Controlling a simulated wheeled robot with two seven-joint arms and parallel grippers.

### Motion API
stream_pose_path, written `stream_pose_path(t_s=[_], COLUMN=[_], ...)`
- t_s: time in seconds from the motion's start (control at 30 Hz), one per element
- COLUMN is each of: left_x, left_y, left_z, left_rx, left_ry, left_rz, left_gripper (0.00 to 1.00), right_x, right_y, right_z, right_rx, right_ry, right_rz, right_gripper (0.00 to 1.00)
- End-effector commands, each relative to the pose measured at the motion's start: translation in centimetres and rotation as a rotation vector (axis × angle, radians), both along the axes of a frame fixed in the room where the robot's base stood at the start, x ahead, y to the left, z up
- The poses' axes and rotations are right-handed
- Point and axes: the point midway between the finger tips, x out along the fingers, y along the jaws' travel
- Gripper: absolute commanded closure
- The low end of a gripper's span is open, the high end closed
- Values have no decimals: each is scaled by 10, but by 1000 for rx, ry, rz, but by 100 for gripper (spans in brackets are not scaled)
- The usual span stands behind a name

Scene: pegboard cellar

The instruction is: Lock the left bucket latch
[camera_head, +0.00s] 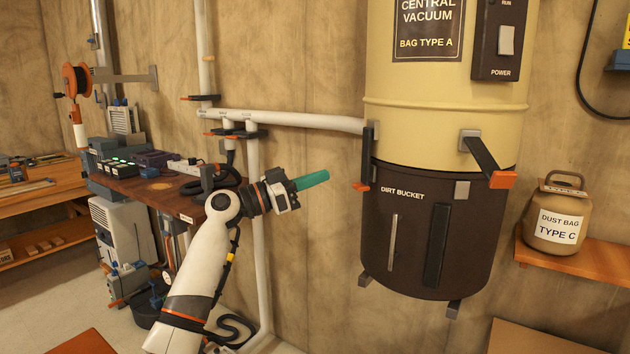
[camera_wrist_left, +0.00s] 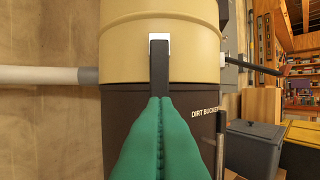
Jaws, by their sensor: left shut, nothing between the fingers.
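The left bucket latch (camera_head: 367,152) is a dark lever on the left side of the vacuum, with an orange tip low down. It hangs down close beside the dark dirt bucket (camera_head: 465,235); I cannot tell if it is flush. In the left wrist view the latch (camera_wrist_left: 159,68) hangs from a pale bracket, and its lower end is hidden behind my fingers. My left gripper (camera_head: 315,180), with green fingers, is shut and empty. It points at the latch from the left, apart from it in the head view. The wrist view also shows the gripper (camera_wrist_left: 159,110). My right gripper is not in view.
The right latch (camera_head: 484,155) sticks outward from the cream vacuum body (camera_head: 445,90). A white pipe (camera_head: 300,119) runs along the wall to the vacuum. A cluttered workbench (camera_head: 150,190) stands left. A dust bag canister (camera_head: 553,222) sits on a shelf at right.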

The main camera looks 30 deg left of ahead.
Motion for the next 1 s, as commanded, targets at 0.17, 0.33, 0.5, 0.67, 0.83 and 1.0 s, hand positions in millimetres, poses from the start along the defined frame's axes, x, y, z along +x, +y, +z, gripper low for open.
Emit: stream_pose_path(t_s=[0.17,0.33,0.5,0.67,0.83,1.0], left_x=[-15,-35,-47,-51,-51,-51], left_y=[16,35,48,51,51,51], left_z=[-9,-16,-19,-19,-19,-19], left_rx=[2,0,-1,-1,-1,-2], left_ry=[1,1,1,0,0,0], left_rz=[4,2,2,0,0,1], left_gripper=[100,100,100,100,100,100], right_x=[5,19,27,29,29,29], right_y=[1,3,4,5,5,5], right_z=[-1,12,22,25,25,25], right_rx=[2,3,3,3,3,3], right_ry=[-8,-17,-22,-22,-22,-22], right_rz=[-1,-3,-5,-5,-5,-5], right_gripper=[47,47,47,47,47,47])
